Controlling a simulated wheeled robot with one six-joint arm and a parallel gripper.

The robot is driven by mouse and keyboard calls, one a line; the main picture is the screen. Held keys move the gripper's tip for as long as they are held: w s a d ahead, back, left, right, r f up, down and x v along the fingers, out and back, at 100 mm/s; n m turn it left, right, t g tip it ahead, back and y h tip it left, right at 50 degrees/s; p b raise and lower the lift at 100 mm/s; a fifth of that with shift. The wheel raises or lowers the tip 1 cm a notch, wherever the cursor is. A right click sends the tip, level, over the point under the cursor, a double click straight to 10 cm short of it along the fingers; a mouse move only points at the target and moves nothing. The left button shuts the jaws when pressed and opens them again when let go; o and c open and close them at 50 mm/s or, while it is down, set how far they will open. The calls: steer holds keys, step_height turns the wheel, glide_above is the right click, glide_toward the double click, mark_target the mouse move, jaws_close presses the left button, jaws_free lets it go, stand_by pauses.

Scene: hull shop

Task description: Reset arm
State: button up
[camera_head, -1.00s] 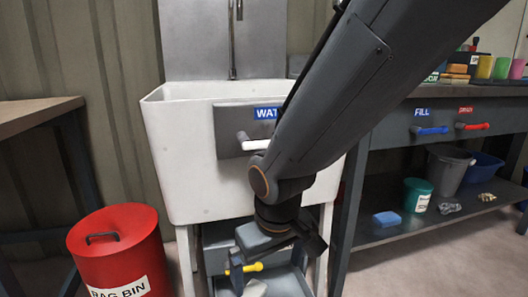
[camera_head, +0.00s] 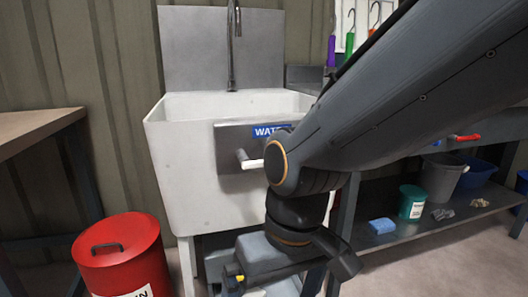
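My arm reaches in from the upper right, and its wrist is in front of the right side of the white sink (camera_head: 185,160). My gripper (camera_head: 240,280) hangs low in front of the sink's base, near the bottom edge of the picture. Its fingers are mostly out of clear sight, so whether it is open or holds anything cannot be made out. A small yellow piece shows beside it. The panel labelled WATER (camera_head: 232,135) on the sink front has a white handle (camera_head: 250,162), partly next to my wrist.
A red rag bin (camera_head: 125,262) stands at lower left beside a wooden-topped bench (camera_head: 35,128). At right, a low shelf holds a blue sponge (camera_head: 382,226), a teal bucket (camera_head: 412,203), a grey bucket (camera_head: 443,178) and rags. Bare floor shows at lower right.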

steer(key=d+r+m+p, duration=0.2)
steer(key=d+r+p, duration=0.7)
steer(key=p, duration=0.5)
steer(key=s+d+r+m+h+p, duration=0.1)
steer(key=d+r+m+p, duration=0.2)
steer(key=d+r+p, duration=0.6)
steer(key=shift+r+h+p, duration=0.3)
steer(key=shift+r+p, duration=2.1)
steer(key=shift+p, duration=0.8)
steer(key=shift+s, duration=0.1)
